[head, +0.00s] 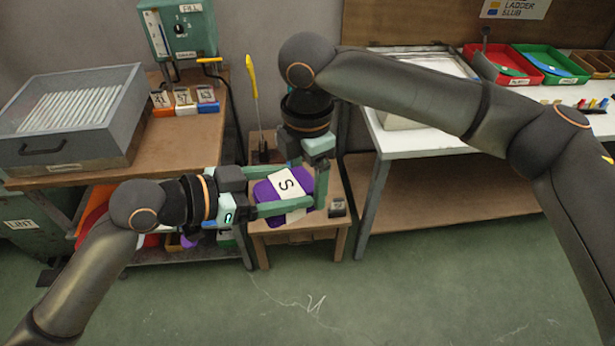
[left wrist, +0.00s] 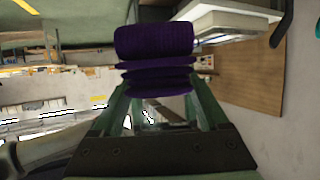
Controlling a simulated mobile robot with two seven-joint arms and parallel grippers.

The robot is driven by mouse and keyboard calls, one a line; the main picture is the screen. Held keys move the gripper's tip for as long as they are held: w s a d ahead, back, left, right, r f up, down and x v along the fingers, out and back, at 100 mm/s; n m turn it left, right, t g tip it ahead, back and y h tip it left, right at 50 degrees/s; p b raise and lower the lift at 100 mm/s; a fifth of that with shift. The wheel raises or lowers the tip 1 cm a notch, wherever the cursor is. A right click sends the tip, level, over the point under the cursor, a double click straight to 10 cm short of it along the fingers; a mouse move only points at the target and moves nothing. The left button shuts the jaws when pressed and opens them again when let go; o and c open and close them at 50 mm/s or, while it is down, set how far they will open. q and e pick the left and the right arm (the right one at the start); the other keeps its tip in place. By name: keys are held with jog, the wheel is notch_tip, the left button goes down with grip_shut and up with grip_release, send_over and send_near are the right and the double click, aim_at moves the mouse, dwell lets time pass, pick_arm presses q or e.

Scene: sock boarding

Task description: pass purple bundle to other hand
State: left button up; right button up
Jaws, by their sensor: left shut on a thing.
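The purple bundle (head: 270,191) is a folded purple sock pack with a cream band marked S. My left gripper (head: 285,197) comes in from the left and is shut on the bundle, holding it above a small wooden stand. In the left wrist view the bundle (left wrist: 155,42) shows as stacked purple folds at the fingertips. My right gripper (head: 314,178) reaches down from above at the bundle's right end, with a finger beside that end. Whether its fingers touch or grip the bundle is unclear.
The small wooden stand (head: 335,190) is below, with a small dark tag block (head: 337,207) on it. A grey bin (head: 70,115) sits on the left bench. A white table (head: 405,140) with red (head: 500,78) and green trays (head: 575,65) is at right.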

pick_arm(q)
jog(key=shift+s+d, duration=0.25)
jog(key=shift+s, duration=0.05)
pick_arm(e)
jog(key=shift+w, duration=0.2)
jog(key=c, duration=0.7)
pick_arm(q)
jog(key=o, duration=1.3)
pick_arm(e)
jog(key=shift+a+r, duration=0.1)
pick_arm(q)
jog(key=shift+a, duration=0.1)
